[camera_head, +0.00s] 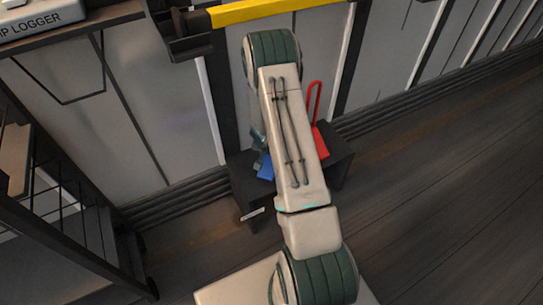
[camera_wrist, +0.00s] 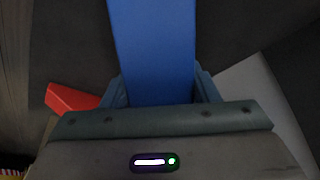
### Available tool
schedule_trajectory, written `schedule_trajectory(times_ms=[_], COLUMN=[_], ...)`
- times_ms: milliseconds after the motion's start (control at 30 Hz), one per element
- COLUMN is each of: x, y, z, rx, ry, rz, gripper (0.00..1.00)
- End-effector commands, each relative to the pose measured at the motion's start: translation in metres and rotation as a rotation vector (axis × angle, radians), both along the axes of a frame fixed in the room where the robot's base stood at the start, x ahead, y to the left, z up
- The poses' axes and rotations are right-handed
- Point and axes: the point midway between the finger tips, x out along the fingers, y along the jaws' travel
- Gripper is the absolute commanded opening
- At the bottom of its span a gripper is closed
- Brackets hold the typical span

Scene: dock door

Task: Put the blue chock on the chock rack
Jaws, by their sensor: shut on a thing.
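The blue chock shows in the head view (camera_head: 265,168) as a small blue piece left of my arm, over a low dark stand. In the wrist view a long blue bar of it (camera_wrist: 152,45) runs up between my fingers. My gripper (camera_wrist: 160,88) is shut on it. In the head view my arm hides most of the gripper and the chock. The low dark stand (camera_head: 244,184), with a small white label on its front, looks like the chock rack. I cannot tell whether the blue chock touches it.
A red chock with an upright loop handle (camera_head: 319,134) stands on the dark stand, right of my arm; its red also shows in the wrist view (camera_wrist: 70,98). A yellow bar (camera_head: 258,10) crosses above. A dark shelf cart (camera_head: 75,235) stands at left. Floor at right is clear.

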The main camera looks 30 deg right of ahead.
Motion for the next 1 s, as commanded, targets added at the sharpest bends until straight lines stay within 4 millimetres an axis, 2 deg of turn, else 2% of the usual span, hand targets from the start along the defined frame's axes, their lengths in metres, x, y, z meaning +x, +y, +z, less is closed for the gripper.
schedule_trajectory(times_ms=[367, 400, 467, 800, 867, 1000], x=[0.001, 0.001, 0.001, 0.001, 0.0, -0.007], y=[0.0, 0.0, 0.0, 0.0, 0.001, 0.009], z=[-0.003, -0.003, -0.003, 0.001, 0.007, 0.032], rx=[-0.002, -0.001, -0.001, -0.001, 0.0, -0.001], ry=[-0.003, -0.002, -0.002, -0.002, -0.002, -0.003], rz=[0.001, 0.002, 0.002, 0.0, 0.002, 0.004], gripper=[0.08, 0.63, 0.76, 0.76, 0.76, 0.76])
